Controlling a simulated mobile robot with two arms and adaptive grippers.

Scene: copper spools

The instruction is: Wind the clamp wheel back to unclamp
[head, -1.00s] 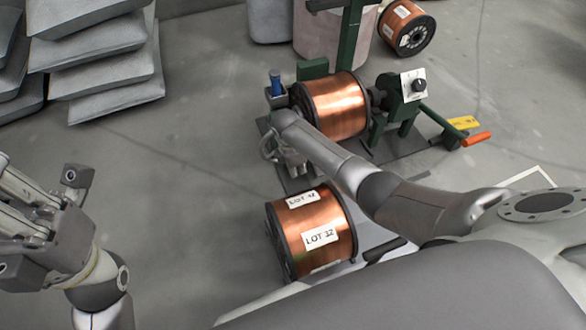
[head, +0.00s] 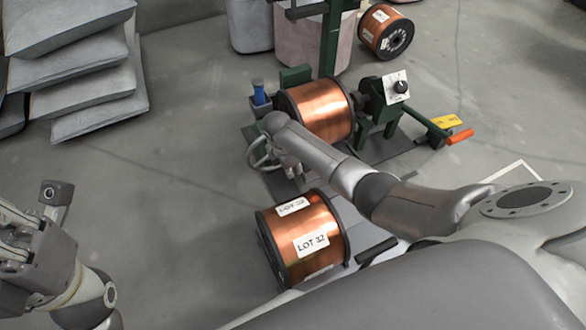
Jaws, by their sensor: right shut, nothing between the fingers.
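A copper spool (head: 322,110) sits in the green winding stand (head: 377,108). My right gripper (head: 288,170) points down at the stand's left end, just in front of this spool. It is shut with nothing between its fingers, and my forearm partly covers the area. A thin grey ring (head: 257,152), which looks like the clamp wheel, shows close at the gripper's left side. I cannot tell whether they touch. My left gripper (head: 22,240) is at the left edge, partly cut off, away from the stand; its opening is unclear.
Grey sacks (head: 85,65) are stacked at the back left. Another spool (head: 386,32) lies behind. The left floor is clear.

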